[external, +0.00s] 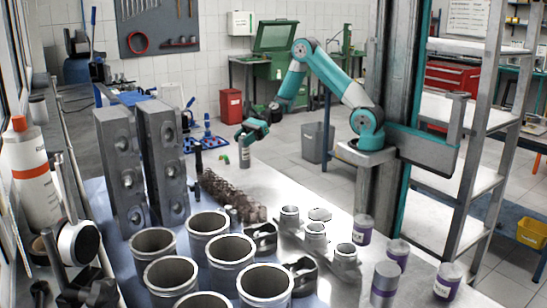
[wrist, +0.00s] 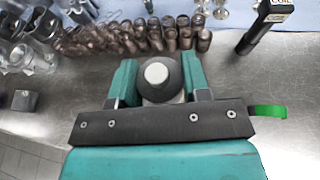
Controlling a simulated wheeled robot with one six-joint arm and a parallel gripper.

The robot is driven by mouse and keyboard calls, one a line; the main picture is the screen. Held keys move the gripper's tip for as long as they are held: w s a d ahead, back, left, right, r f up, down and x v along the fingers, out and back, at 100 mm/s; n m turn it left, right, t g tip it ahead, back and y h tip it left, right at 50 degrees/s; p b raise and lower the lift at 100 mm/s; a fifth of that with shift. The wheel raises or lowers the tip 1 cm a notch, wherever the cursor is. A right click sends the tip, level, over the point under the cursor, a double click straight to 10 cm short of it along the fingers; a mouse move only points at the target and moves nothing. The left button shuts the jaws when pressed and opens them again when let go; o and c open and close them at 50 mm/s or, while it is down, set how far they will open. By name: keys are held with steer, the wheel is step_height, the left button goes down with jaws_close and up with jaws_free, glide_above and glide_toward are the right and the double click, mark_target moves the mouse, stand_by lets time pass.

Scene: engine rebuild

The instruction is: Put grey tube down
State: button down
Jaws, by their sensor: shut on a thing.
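My gripper (external: 247,143) is shut on the grey tube (external: 245,158), which hangs upright below the jaws at the far part of the metal table (external: 290,185). In the wrist view, the tube (wrist: 160,92) shows end-on between the two teal fingers of my gripper (wrist: 158,84), with a pale round centre and a dark grey rim. The tube's lower end is close to the tabletop. I cannot tell whether it touches.
Brown coil springs (external: 222,190) stand in rows nearby, also in the wrist view (wrist: 128,38). Large cylinder liners (external: 208,222) and grey cylinder heads (external: 122,170) crowd the near table.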

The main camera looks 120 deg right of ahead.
mark_target(244, 149)
steer(key=shift+f, duration=1.95)
steer(key=shift+f, duration=0.15)
steer(key=c, duration=0.6)
jaws_free()
